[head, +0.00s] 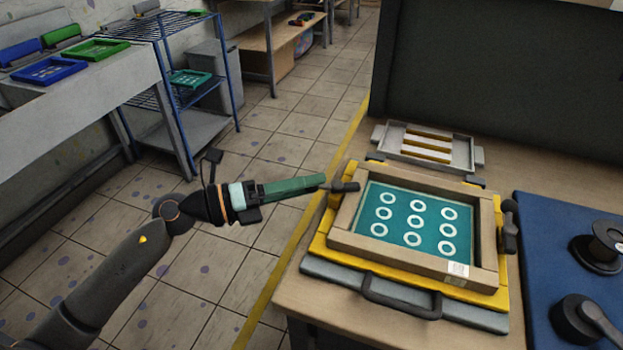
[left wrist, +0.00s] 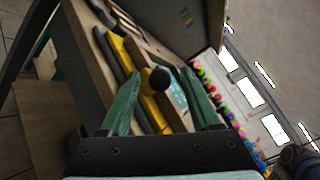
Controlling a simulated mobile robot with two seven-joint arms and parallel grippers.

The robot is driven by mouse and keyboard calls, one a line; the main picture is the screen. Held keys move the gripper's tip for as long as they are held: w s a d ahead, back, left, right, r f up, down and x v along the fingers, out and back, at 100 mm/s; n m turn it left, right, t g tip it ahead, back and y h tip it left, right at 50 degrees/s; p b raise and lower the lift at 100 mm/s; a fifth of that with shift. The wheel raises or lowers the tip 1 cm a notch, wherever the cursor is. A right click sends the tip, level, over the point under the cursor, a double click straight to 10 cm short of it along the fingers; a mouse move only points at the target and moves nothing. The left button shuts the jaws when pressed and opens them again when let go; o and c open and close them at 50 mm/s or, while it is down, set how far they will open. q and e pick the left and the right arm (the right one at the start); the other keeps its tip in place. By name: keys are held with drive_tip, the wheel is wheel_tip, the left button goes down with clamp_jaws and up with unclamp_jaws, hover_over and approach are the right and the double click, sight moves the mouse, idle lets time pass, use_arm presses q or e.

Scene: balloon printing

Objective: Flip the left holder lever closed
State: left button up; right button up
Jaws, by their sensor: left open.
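The wooden-framed printing screen (head: 345,240) with its teal mesh of white rings lies on a yellow base (head: 322,252) on the bench. The left holder lever (head: 343,187) has a dark knob and sticks out at the frame's left side. My left gripper (head: 324,181) reaches in from the left with its green fingers at this knob. In the left wrist view, the round dark knob (left wrist: 156,79) shows between the open fingers of my left gripper (left wrist: 158,98); I cannot tell whether they touch it. The right holder lever (head: 509,226) stands at the frame's right side. My right gripper is not in view.
A dark handle (head: 402,301) juts from the front of the base. A grey slotted tray (head: 428,147) lies behind the screen. A blue mat (head: 545,290) with dark tools is at right. A dark panel (head: 490,80) rises behind. The floor left of the bench is clear.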

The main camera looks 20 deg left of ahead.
use_arm(q)
drive_tip(key=shift+w+d, duration=0.35)
drive_tip(key=shift+d, duration=0.15)
clamp_jaws()
idle(0.3)
